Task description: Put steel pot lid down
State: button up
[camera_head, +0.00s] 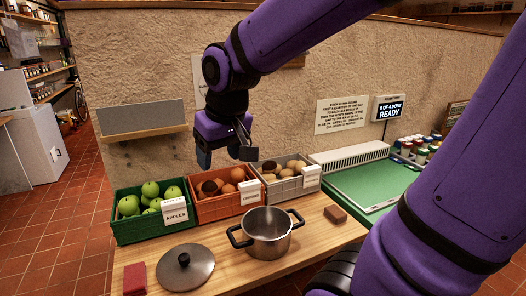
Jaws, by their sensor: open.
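The steel pot lid (188,268) lies flat on the wooden counter (225,281), its dark knob facing up. It is left of the steel pot (267,236), apart from it. The pot stands uncovered with two dark handles. My gripper (226,157) is open and empty. It hangs in the air above the orange crate, up and to the right of the lid. Nothing is between its fingers.
A green crate of apples (143,235), an orange crate (220,214) and a grey crate (297,190) line the back of the counter. A red block (135,279) and a brown block (335,214) lie on the wood. A green mat (370,186) is at right. A screen (389,108) reads "0 OF 4 DONE READY".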

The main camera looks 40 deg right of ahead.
jog(key=s+d+r+t, duration=0.1)
jog(key=s+r, duration=0.2)
jog(key=s, duration=0.8)
jog(key=shift+s+d+r+t, duration=0.15)
jog(key=shift+s+r+t, duration=0.15)
jog(key=shift+r, duration=0.1)
